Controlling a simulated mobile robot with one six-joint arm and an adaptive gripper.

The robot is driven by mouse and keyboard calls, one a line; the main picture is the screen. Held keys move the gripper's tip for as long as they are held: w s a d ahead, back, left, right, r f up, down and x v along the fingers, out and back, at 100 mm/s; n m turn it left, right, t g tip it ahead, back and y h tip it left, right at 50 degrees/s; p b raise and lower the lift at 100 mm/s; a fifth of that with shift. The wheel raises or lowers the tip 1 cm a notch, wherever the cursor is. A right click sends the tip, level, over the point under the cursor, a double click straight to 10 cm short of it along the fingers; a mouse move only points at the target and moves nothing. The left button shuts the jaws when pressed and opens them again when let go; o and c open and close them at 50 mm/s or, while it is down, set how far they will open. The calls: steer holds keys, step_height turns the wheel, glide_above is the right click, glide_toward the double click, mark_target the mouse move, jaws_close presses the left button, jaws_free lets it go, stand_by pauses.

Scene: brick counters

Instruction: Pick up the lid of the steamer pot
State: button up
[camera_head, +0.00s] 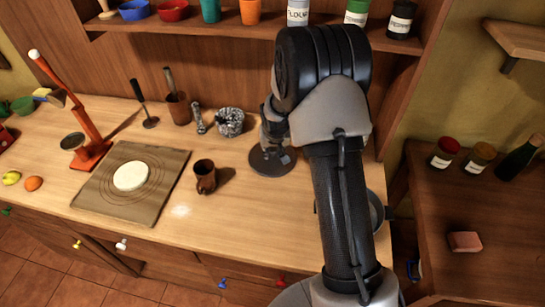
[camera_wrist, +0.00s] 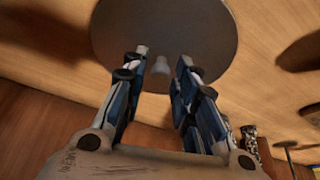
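The lid (camera_head: 262,165) is a dark grey round disc on the wooden counter, partly covered by my arm in the head view. In the wrist view the lid (camera_wrist: 205,30) fills the top middle, with a small pale knob (camera_wrist: 161,68) at its centre. My gripper (camera_wrist: 164,56) is open, one finger on each side of the knob, with gaps visible between. In the head view my gripper (camera_head: 275,135) is over the lid, its fingertips largely hidden. A round dark vessel (camera_head: 378,208) shows partly behind my arm; I cannot tell if it is the steamer pot.
A brown mug (camera_head: 204,177) stands left of the lid, and a patterned grey pot (camera_head: 230,122) stands behind it. A board with dough (camera_head: 130,176) lies further left. A shelf (camera_head: 190,28) with bowls and jars runs above. A side table (camera_head: 470,205) is at right.

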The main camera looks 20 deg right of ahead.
jaws_close()
stand_by(0.3)
